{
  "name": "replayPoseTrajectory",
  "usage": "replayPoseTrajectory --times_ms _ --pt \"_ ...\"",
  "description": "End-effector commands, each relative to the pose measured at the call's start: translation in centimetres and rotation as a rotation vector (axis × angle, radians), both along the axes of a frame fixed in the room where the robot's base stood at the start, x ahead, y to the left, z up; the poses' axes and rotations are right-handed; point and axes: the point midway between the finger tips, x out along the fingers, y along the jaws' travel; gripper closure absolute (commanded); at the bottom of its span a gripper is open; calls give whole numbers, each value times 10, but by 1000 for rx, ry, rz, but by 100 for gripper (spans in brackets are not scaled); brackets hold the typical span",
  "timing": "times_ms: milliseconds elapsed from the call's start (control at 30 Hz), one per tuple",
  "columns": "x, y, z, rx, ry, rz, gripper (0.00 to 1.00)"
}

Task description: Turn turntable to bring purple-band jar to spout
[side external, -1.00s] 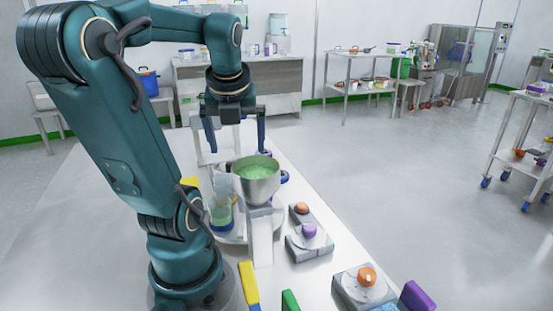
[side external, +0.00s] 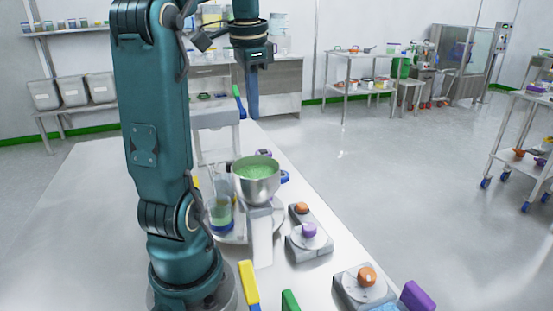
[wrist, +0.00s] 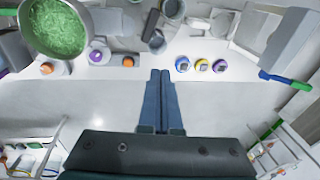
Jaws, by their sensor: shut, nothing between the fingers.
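My gripper (side external: 252,108) is shut and empty, raised above and behind the steel bowl; its closed fingers also show in the wrist view (wrist: 160,78). The white round turntable (side external: 232,238) lies on the bench by my base, partly hidden by my arm and the bowl post. A clear jar with green contents and a blue band (side external: 221,213) stands on it. Three round items with blue (wrist: 182,64), yellow (wrist: 201,65) and purple (wrist: 220,66) rings sit in a row along the bench edge. I cannot make out a purple-band jar on the turntable or the spout.
The steel bowl (side external: 256,185) of green granules stands on a white post. Small grey units with orange (side external: 367,277) and purple (side external: 309,229) knobs line the right edge. Yellow (side external: 248,285) and purple (side external: 417,297) handles lie in front. The floor right of the bench is clear.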

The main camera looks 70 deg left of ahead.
Motion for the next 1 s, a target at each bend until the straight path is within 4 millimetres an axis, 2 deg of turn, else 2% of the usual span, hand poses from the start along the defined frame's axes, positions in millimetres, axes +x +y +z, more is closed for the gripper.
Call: replayPoseTrajectory --times_ms 167,267,400,500,600,800,1000 --pt "23 19 -2 -120 -33 442 100" --pt "36 29 -10 -184 -27 694 100" --pt "53 42 -29 -256 5 1002 100" --pt "64 49 -49 -292 43 1162 100" --pt "71 55 -70 -315 83 1244 100" --pt "78 60 -107 -342 147 1248 100" --pt "78 59 -120 -354 182 1249 100"
